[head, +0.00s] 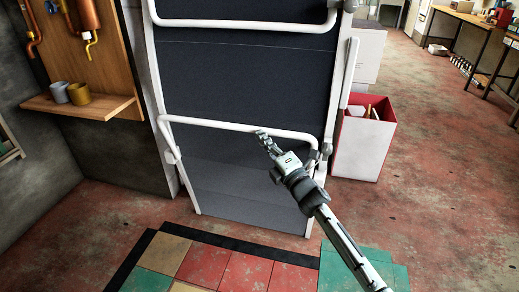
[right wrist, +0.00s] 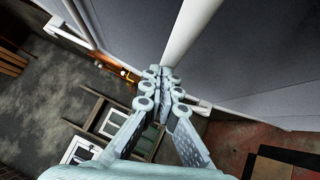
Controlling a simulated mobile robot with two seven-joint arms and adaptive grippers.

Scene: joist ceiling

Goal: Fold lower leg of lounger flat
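The lounger (head: 245,75) stands upright, with dark panels in a white tube frame. Its lower leg (head: 225,125) is a white U-shaped tube crossing in front of the lower panel, with side ends near grey joints. My right gripper (head: 262,135) is at the right part of this crossbar, with its fingertips at or very near the tube. In the right wrist view the fingers (right wrist: 160,73) come together at the tips, and a white tube (right wrist: 190,32) runs upward just beyond them. Contact is not clear. My left gripper is not in view.
A red and white bin (head: 362,145) stands right of the lounger. A wooden shelf (head: 90,106) with two cups is on the left wall. Coloured floor tiles (head: 205,265) lie in front. The red floor at right is mostly clear.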

